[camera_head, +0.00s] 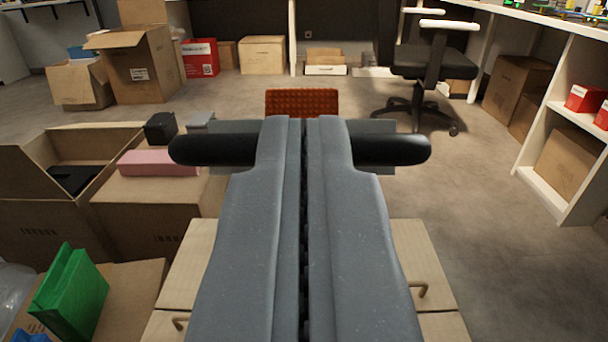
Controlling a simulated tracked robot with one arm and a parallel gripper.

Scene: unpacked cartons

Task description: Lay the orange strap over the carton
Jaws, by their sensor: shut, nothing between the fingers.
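My gripper (303,125) fills the middle of the view, pointing away from the camera. Its two grey fingers lie side by side with only a thin dark seam between them, shut and empty. An orange-red, textured piece (302,102) shows just beyond the fingertips; its lower part is hidden, and I cannot tell whether it is the strap. A closed carton (155,212) stands to the left with a pink block (158,163) on it. Which carton the task means is not clear.
An open carton (38,222) stands at the left edge. A green item (70,292) lies at lower left. More cartons (143,75) are stacked at back left. An office chair (432,65) and white shelves (545,170) stand at right. Floor (480,185) between is clear.

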